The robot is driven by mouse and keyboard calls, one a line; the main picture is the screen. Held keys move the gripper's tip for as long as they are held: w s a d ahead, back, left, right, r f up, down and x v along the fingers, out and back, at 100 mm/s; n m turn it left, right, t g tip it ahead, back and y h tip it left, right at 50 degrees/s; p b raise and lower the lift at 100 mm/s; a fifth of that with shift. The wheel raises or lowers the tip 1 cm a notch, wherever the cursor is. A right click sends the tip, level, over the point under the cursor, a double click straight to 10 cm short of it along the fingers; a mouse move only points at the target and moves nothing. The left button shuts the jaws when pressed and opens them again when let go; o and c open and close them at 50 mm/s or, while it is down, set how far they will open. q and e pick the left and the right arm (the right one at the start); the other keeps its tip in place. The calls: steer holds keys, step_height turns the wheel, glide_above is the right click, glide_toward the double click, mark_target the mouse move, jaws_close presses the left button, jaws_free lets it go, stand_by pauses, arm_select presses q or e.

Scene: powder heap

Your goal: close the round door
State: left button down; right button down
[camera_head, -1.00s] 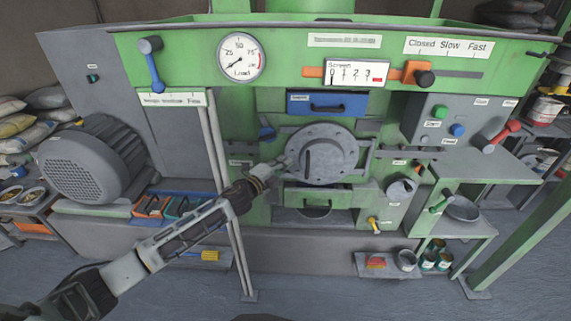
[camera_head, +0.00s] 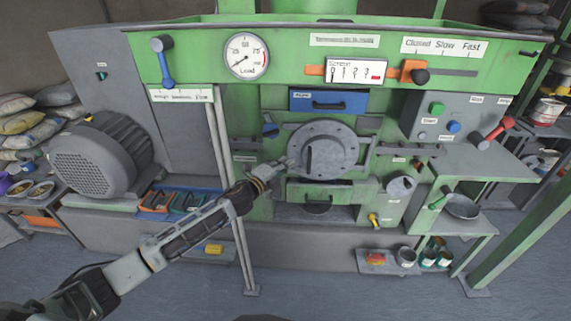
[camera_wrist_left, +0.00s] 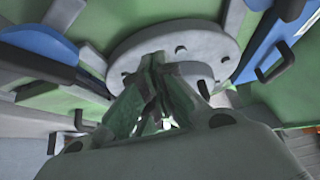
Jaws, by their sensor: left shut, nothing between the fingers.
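The round door (camera_head: 332,150) is a grey disc with bolts around its rim and a dark upright handle bar. It sits at the middle of the green machine in the head view and looks flat against the front. My left gripper (camera_head: 283,165) is shut and empty, with its tips at the door's left edge. In the left wrist view the shut fingers (camera_wrist_left: 155,65) lie in front of the grey door (camera_wrist_left: 200,42), overlapping its rim. I cannot tell whether they touch it. My right gripper is not in view.
A grey frame bar (camera_head: 410,149) juts out to the right. A light upright post (camera_head: 226,170) stands left of the door, close to my arm.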

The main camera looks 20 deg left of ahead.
arm_select(q)
steer(key=a+v, duration=0.1)
steer(key=v, duration=0.9)
steer(key=shift+a, duration=0.4)
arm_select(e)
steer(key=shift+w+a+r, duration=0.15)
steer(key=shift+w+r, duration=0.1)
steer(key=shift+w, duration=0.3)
arm_select(q)
steer(key=shift+w, duration=0.1)
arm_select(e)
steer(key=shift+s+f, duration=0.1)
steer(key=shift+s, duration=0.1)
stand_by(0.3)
